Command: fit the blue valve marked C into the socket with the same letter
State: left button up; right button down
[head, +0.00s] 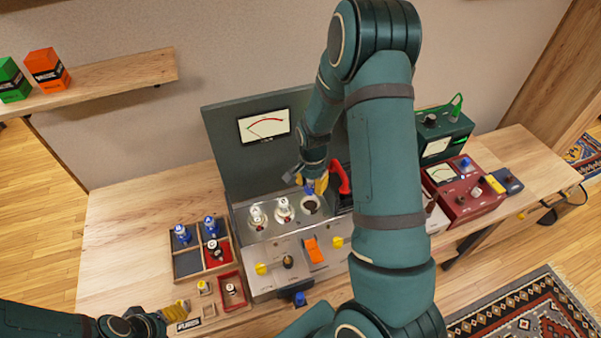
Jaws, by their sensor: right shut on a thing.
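My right gripper (319,184) reaches down over the metal top of the amp (290,245). It is shut on a small blue-topped valve (308,190), mostly hidden by the fingers. The valve is just above or at a dark round socket (311,205); I cannot tell whether it touches. Two white-topped valves, one at left (257,216) and one in the middle (283,206), stand in the sockets beside it. No letter on the held valve or its socket is readable. My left gripper (177,311) is low at the left, near the small wooden trays; its finger gap is unclear.
A divided tray (187,264) holds two blue valves and a dark-and-white one. A red-rimmed box (231,291) holds another piece. A red-handled tool (341,178) stands close right of my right gripper. Red and green meters are at right. The table's left end is bare.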

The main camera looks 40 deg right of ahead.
aim_at(310, 206)
jog(key=shift+w, duration=0.1)
jog(key=shift+s+f+b, duration=0.2)
jog(key=shift+f+b, duration=0.45)
jog(key=shift+f, duration=0.1)
pick_arm(q)
jog(key=shift+d+f+b, duration=0.1)
jog(key=shift+f+b, duration=1.05)
jog(key=shift+f, duration=0.8)
pick_arm(e)
jog(key=shift+w+f, duration=0.1)
jog(key=shift+f, duration=1.6)
pick_arm(q)
jog(key=shift+f+b, duration=1.2)
jog(key=shift+f, duration=0.05)
pick_arm(e)
jog(key=shift+f, duration=1.45)
jog(key=c, duration=0.6)
grip_release()
notch_tip(310, 206, up, 12)
jog(key=shift+r, duration=0.1)
